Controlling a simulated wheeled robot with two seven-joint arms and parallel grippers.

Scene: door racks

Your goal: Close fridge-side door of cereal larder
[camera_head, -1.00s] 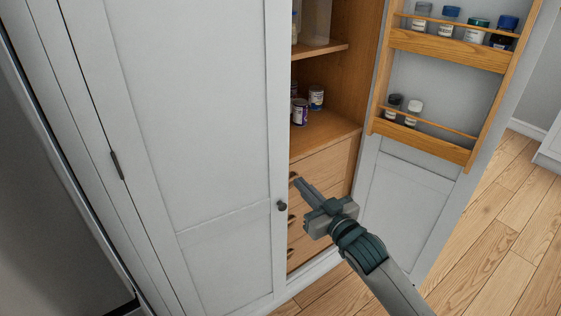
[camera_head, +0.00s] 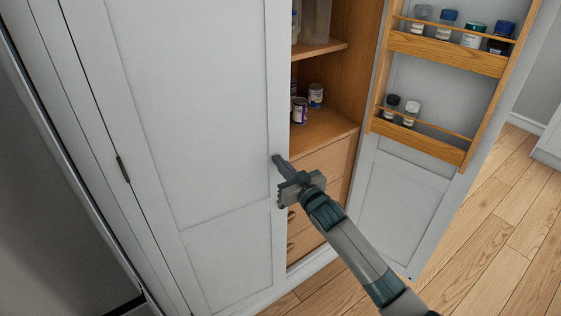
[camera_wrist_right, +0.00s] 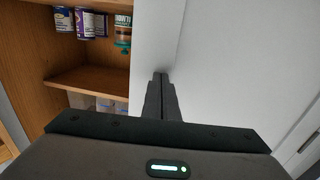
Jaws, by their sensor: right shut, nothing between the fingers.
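The cereal larder's fridge-side door (camera_head: 180,110) is the tall pale grey panelled door at left in the head view. It looks closed or almost closed; I cannot tell if a small gap is left. My right gripper (camera_head: 277,159) is shut and empty, with its tips at the front of this door near its free edge. Its shut fingers also show in the right wrist view (camera_wrist_right: 160,82), against or just off the pale door face (camera_wrist_right: 220,60); contact is unclear. The gripper hides the door knob. My left gripper is not in view.
The larder's other door (camera_head: 400,200) stands wide open at right, with wooden racks (camera_head: 445,52) holding several jars. Open shelves (camera_head: 325,130) with small cans and drawers (camera_head: 320,170) show between the doors. A dark grey appliance side (camera_head: 50,200) is at far left. Wooden floor (camera_head: 490,240) is clear at right.

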